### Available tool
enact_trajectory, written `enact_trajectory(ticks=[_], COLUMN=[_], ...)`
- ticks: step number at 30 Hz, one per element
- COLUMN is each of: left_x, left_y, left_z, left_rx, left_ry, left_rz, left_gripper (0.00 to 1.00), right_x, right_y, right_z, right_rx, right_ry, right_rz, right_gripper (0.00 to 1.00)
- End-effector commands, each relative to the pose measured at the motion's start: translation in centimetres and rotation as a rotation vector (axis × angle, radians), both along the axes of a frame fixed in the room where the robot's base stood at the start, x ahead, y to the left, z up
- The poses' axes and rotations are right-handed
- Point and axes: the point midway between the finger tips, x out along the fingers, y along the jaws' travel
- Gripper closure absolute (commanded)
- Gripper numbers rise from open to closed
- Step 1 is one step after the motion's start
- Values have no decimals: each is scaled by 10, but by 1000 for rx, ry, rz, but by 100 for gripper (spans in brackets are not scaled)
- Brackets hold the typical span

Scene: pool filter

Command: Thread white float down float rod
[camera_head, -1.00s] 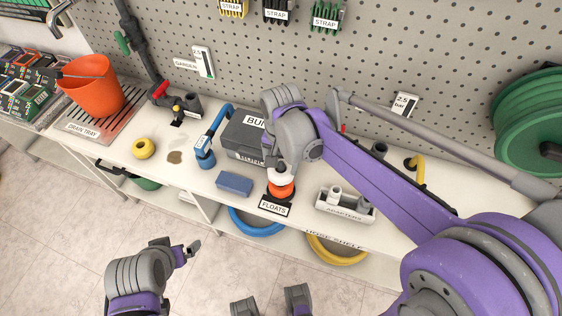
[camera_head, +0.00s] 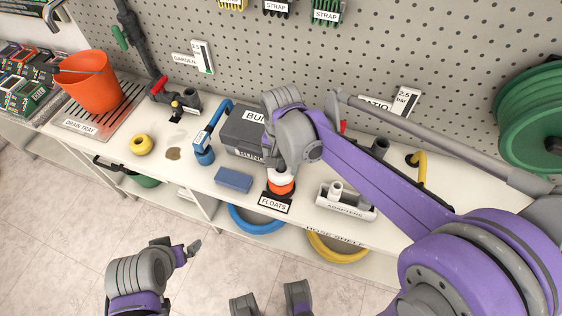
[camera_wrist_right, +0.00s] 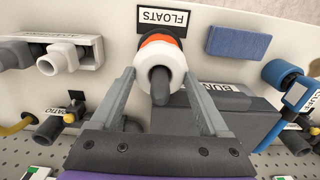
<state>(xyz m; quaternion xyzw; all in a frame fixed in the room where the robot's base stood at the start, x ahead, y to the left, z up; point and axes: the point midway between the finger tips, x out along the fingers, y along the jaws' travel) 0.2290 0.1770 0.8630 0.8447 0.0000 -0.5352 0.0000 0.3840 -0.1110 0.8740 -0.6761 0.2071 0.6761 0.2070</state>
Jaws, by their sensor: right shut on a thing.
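My right gripper (camera_wrist_right: 160,75) is shut on the white float (camera_wrist_right: 170,62), with a finger on each side of it. The dark grey tip of the float rod (camera_wrist_right: 160,82) shows through the float's hole, so the float is around the rod. An orange float (camera_wrist_right: 154,39) is just below the white one; I cannot tell whether they touch. In the head view, the white float (camera_head: 282,177) and orange float (camera_head: 281,189) show at the FLOATS sign (camera_head: 274,202), partly hidden by my right wrist. My left gripper (camera_head: 192,247) is low in the head view, away from the shelf; its jaw opening is unclear.
A blue block (camera_head: 233,180) lies left of the floats, with a dark grey box (camera_head: 243,132) behind. A pale adapter tray (camera_head: 345,205) stands to their right. A yellow ring (camera_head: 142,145) and an orange bucket (camera_head: 92,82) are further left. A pegboard rises behind.

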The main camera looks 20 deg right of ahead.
Motion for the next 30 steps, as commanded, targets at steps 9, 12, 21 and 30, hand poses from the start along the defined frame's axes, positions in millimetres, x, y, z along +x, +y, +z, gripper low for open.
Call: enact_trajectory(ticks=[9, 12, 21, 30], left_x=[0, 0, 3, 8], left_y=[0, 0, 0, 0], left_z=[0, 0, 19, 39], left_rx=[0, 0, 0, 0], left_ry=[0, 0, -7, -15], left_rz=[0, 0, 0, 0], left_gripper=[0, 0, 0, 0], right_x=[0, 0, 0, 0], right_y=[0, 0, 0, 0], right_z=[-1, 0, 24, 50], right_rx=[0, 0, 0, 0], right_ry=[0, 0, -1, -1], right_rz=[0, 0, 0, 0], right_gripper=[0, 0, 0, 0])
